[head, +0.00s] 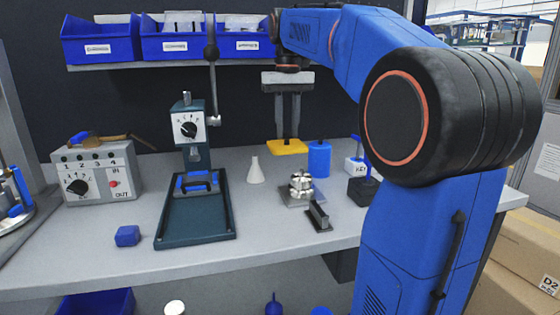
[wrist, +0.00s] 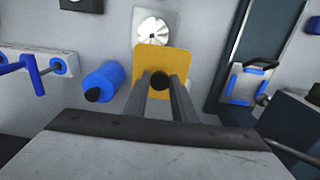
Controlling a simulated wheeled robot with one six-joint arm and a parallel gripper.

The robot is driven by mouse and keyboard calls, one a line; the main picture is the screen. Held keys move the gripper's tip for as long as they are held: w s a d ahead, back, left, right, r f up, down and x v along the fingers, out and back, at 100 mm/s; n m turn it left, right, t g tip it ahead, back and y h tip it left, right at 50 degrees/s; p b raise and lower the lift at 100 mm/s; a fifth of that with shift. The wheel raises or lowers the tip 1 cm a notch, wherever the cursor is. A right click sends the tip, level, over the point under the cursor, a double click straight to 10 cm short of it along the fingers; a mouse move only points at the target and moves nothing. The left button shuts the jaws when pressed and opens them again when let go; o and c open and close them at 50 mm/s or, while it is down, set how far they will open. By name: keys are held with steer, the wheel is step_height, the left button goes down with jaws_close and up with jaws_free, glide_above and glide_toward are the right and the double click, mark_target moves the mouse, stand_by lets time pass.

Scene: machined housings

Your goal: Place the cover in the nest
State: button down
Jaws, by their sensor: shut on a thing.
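The cover is a flat yellow plate (head: 287,147) with a dark round knob. My gripper (head: 287,138) is shut on it and holds it above the back of the bench, about level. In the wrist view the yellow plate (wrist: 150,60) shows beyond the fingers, with the dark knob between the fingertips (wrist: 160,82). What seems to be the nest (head: 197,182), a grey plate with blue corner pieces and a dark handle, sits on the dark press base to the left. It also shows at the right of the wrist view (wrist: 248,88).
The lever press (head: 190,128) stands above its base (head: 195,228). Between it and my gripper stands a white cone bottle (head: 255,170). A blue cylinder (head: 319,160) and a silver round part (head: 301,184) on a grey plate are nearby. Blue bins (head: 187,45) hang behind.

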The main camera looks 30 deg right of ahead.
steer(key=w+d, duration=0.2)
steer(key=w, duration=0.4)
steer(key=shift+a+f, duration=0.15)
steer(key=shift+f, duration=5.85)
steer(key=shift+f, duration=0.1)
steer(key=c, duration=1.5)
jaws_free()
steer(key=shift+o, duration=0.2)
